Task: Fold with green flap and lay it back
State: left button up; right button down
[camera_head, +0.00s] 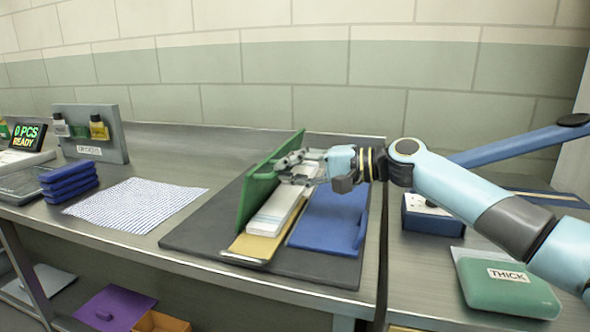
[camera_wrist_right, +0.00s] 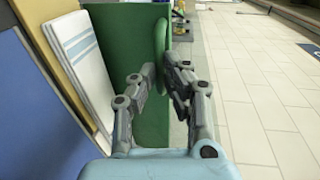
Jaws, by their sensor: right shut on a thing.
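The green flap (camera_head: 268,178) stands raised and tilted along the left side of the folding board, hinged off the dark mat (camera_head: 205,238). My right gripper (camera_head: 292,168) is shut on its tab; in the right wrist view the green flap (camera_wrist_right: 128,45) shows with its tab (camera_wrist_right: 161,42) between the fingers (camera_wrist_right: 158,85). A folded white cloth (camera_head: 272,213) with a pale blue stripe lies on the yellow panel (camera_head: 252,246), right of the green flap. The blue flap (camera_head: 328,218) lies flat on the right. My left gripper is not in view.
A striped white cloth (camera_head: 137,205) lies flat to the left, near a stack of blue folded pieces (camera_head: 68,183). A display (camera_head: 28,137) reads "0 PCS READY". A green pad marked THICK (camera_head: 505,292) and a blue box (camera_head: 430,216) sit at right.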

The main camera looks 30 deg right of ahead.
jog(key=shift+s+f, duration=0.25)
jog(key=shift+f, duration=0.7)
jog(key=c, duration=1.7)
grip_release()
jog(key=shift+w+a+f, duration=0.1)
jog(key=shift+w+a, duration=0.05)
jog(key=o, duration=0.3)
jog(key=shift+w+a, duration=0.2)
jog(key=shift+w, duration=0.1)
jog(key=shift+d, duration=0.1)
jog(key=shift+s, duration=0.1)
jog(key=v, duration=1.2)
jog(key=shift+d+r, duration=0.1)
jog(key=shift+r, duration=0.3)
